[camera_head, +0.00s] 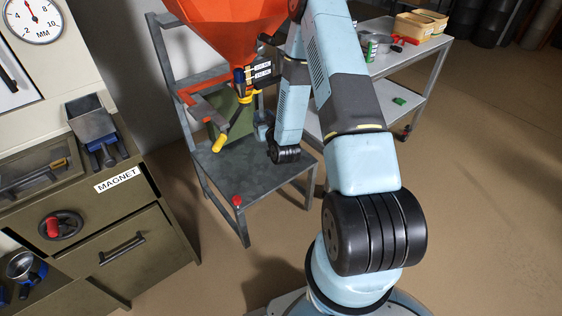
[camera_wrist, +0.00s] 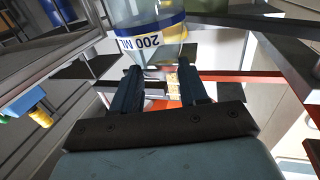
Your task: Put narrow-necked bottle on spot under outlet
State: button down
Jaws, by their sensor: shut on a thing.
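A clear narrow-necked bottle (camera_wrist: 148,22) shows at the top of the wrist view, with a blue band and a white label reading "200 ML". My gripper (camera_wrist: 158,88) is shut on its narrower end, one finger on each side. The far end of the bottle is cut off by the frame. In the head view my gripper is mostly hidden behind my arm, beside the stand, and I cannot make out the bottle clearly there. The outlet (camera_head: 240,82) hangs under the orange hopper (camera_head: 232,30), above the grey metal stand (camera_head: 245,178). The spot under it cannot be told apart.
A yellow-ended handle (camera_head: 219,143) sticks out below the outlet. A red knob (camera_head: 237,201) stands at the stand's front edge. A cabinet (camera_head: 125,215) marked "MAGNET" is on the left. A shelf table (camera_head: 405,60) with tubs and tools stands back right. Floor at right is clear.

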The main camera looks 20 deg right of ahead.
jog(key=s+d+f+n+y, duration=0.1)
jog(key=s+d+f+y, duration=0.1)
jog(key=f, duration=0.7)
jog(key=s+d+f+n+y, duration=0.2)
jog(key=s+f+y, duration=0.1)
jog(key=f, duration=0.7)
jog(key=shift+s+d+f+g, duration=0.3)
jog(key=shift+s+d+g, duration=0.1)
jog(key=shift+s, duration=0.15)
jog(key=f+x, duration=0.1)
jog(key=x, duration=2)
jog(key=shift+f, duration=0.3)
jog(key=shift+w+a, duration=0.1)
jog(key=shift+r, duration=0.1)
